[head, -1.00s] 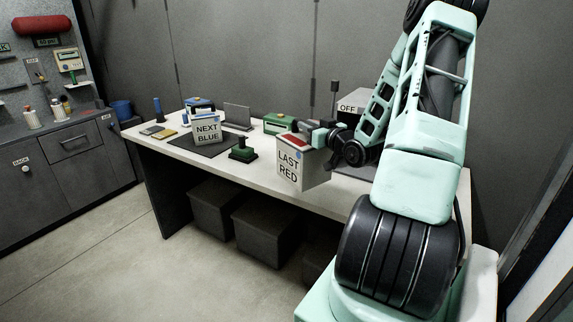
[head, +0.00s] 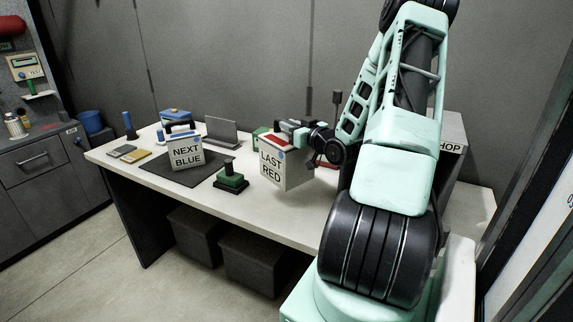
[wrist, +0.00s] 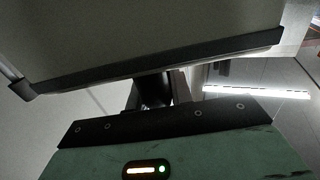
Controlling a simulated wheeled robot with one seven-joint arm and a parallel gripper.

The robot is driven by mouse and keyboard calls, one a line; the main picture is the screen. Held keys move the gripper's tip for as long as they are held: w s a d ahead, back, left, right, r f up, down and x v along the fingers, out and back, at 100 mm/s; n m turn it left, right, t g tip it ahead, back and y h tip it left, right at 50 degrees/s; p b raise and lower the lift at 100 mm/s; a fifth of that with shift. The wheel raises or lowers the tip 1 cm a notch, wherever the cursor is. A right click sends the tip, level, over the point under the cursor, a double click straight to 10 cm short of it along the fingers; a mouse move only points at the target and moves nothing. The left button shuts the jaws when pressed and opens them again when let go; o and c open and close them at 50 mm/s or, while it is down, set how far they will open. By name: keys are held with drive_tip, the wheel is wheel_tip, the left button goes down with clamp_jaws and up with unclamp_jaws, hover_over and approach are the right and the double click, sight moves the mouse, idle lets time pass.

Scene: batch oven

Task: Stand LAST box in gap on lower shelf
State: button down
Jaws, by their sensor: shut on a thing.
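The LAST RED box (head: 284,166) is pale with a red top and black lettering. My gripper (head: 299,133) is shut on it near its top from the right side. The box is upright with a slight tilt in the picture, at the front part of the table; I cannot tell whether its base is clear of the tabletop. In the wrist view the held box (wrist: 140,35) fills the upper part, close to my gripper (wrist: 155,95), whose fingers are mostly hidden. The lower shelf and its gap are not clearly in view.
The white table (head: 230,215) holds the NEXT BLUE box (head: 186,153) on a dark mat (head: 205,172). A laptop-like object (head: 222,130) is behind. Dark bins (head: 250,265) sit underneath. Open floor lies at front left.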

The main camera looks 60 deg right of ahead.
sight(291, 153)
drive_tip(key=shift+f+p, duration=1.2)
drive_tip(key=shift+f, duration=3.4)
drive_tip(key=c, duration=1.3)
unclamp_jaws()
drive_tip(key=shift+f, duration=0.1)
drive_tip(key=shift+o, duration=0.2)
